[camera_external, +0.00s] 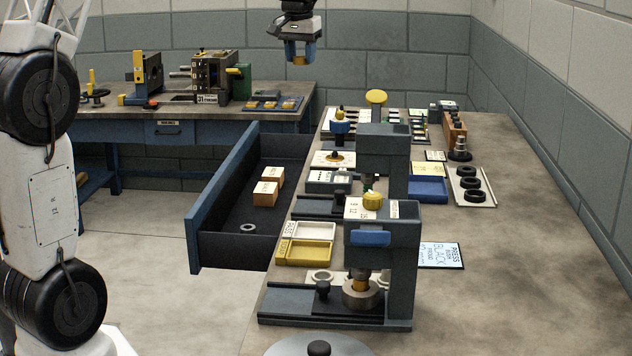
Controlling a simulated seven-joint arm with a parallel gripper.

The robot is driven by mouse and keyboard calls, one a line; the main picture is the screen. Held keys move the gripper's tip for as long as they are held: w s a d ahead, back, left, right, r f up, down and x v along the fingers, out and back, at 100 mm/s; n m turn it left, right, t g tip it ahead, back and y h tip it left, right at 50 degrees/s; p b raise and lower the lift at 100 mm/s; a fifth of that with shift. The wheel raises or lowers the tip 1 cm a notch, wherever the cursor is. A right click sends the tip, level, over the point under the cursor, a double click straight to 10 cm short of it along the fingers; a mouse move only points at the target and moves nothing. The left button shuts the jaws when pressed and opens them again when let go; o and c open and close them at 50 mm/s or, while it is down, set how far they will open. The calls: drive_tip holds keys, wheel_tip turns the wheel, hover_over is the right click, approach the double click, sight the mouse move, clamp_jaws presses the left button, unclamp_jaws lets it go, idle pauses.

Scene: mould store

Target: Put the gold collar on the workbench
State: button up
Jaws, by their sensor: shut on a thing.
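My gripper (300,53) hangs high at the top of the view, in front of the back wall and above the gap between the two benches. Its blue fingers are shut on a small gold piece, which looks like the gold collar (299,60); the fingers hide part of it. It is well clear of any surface. A blue-framed workbench (225,112) with a grey top stands at the back left. A long grey bench (530,240) runs along the right. I cannot tell from the picture which height the gripper has over either.
The blue workbench bears a vise (148,72), a dark machine (208,76), a green block (239,82) and a blue tray (250,105) with gold pieces. An open drawer (195,232) juts left from the long bench. Two presses (401,262) stand on that bench.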

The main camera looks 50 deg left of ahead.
drive_tip(key=w+d+m, duration=0.2)
drive_tip(key=d+m, duration=0.2)
drive_tip(key=d, duration=1.2)
drive_tip(key=w+d+m, duration=0.3)
drive_tip(key=d, duration=1.3)
drive_tip(key=s+d+m+h, duration=0.1)
drive_tip(key=s+d+m, duration=0.35)
drive_tip(key=d, duration=1.15)
drive_tip(key=s+d+m+h, duration=0.1)
drive_tip(key=s+d+m, duration=0.3)
drive_tip(key=d, duration=1.1)
wheel_tip(320, 180, down, 18)
drive_tip(key=s, duration=0.1)
drive_tip(key=shift+s+d+n, duration=0.15)
drive_tip(key=shift+d+n, duration=0.3)
drive_tip(key=shift+f, duration=3.15)
